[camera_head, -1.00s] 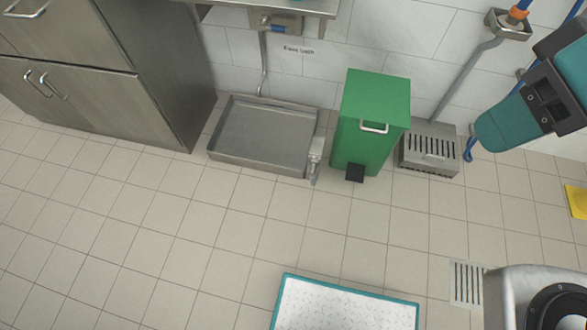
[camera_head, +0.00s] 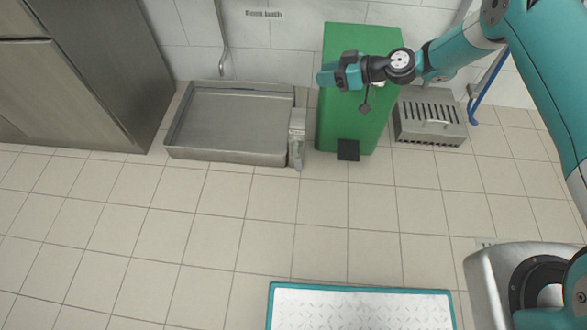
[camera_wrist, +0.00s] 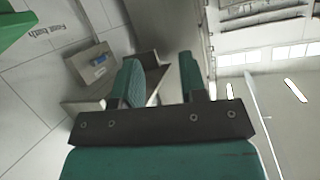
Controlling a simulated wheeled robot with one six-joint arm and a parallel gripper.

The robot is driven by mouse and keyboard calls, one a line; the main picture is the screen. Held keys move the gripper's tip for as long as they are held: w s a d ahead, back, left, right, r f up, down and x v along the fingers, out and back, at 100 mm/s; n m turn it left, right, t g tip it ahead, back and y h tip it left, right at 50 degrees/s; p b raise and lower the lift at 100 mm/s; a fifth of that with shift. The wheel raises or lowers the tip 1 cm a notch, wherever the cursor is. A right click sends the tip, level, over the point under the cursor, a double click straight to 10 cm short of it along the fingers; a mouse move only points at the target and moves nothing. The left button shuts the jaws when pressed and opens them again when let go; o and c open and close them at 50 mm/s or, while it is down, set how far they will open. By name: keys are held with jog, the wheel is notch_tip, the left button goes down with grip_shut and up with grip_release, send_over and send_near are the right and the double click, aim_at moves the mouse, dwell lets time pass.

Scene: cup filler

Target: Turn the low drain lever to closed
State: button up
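The drain fitting (camera_head: 297,128) is a small grey metal piece at the right end of the shallow steel foot bath (camera_head: 185,152), low by the floor. Its lever (camera_head: 298,157) seems to be the narrow part pointing down at its front; its exact setting is too small to tell. My gripper (camera_head: 325,78) is in front of the green bin, above and to the right of the fitting, clear of it. In the wrist view my gripper (camera_wrist: 161,78) has its two teal fingers apart with nothing between them. The wrist view does not show the drain fitting.
The green bin (camera_head: 350,125) stands just right of the drain fitting. A slotted steel box (camera_head: 430,133) is further right. A steel cabinet (camera_head: 75,95) is at left. The tiled floor in front is open, with a teal-edged mat (camera_head: 360,308) nearer.

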notch_tip(320, 180, down, 26)
jog(key=s+d+t+y+b, duration=0.2)
jog(key=s+d+t+b, duration=0.1)
jog(key=b, duration=0.5)
jog(key=m+t+b, duration=0.2)
jog(key=t+b, duration=0.2)
jog(key=b, duration=0.2)
send_near(300, 164)
jog(key=b+x, duration=0.4)
jog(key=b, duration=0.5)
jog(key=shift+a+r+b, duration=0.1)
jog(key=shift+a+b, duration=0.05)
jog(key=shift+b, duration=0.15)
jog(key=b+x, duration=0.3)
jog(key=b, duration=0.6)
jog(key=shift+w, duration=0.15)
jog(key=b+x, duration=0.1)
jog(key=x, duration=0.1)
jog(key=b+x, duration=0.1)
jog(key=x, duration=0.1)
jog(key=b+x, duration=0.1)
jog(key=shift+w+a+r, duration=0.25)
jog(key=shift+a, duration=0.05)
grip_shut()
jog(key=shift+d+h, duration=0.1)
jog(key=shift+h, duration=0.2)
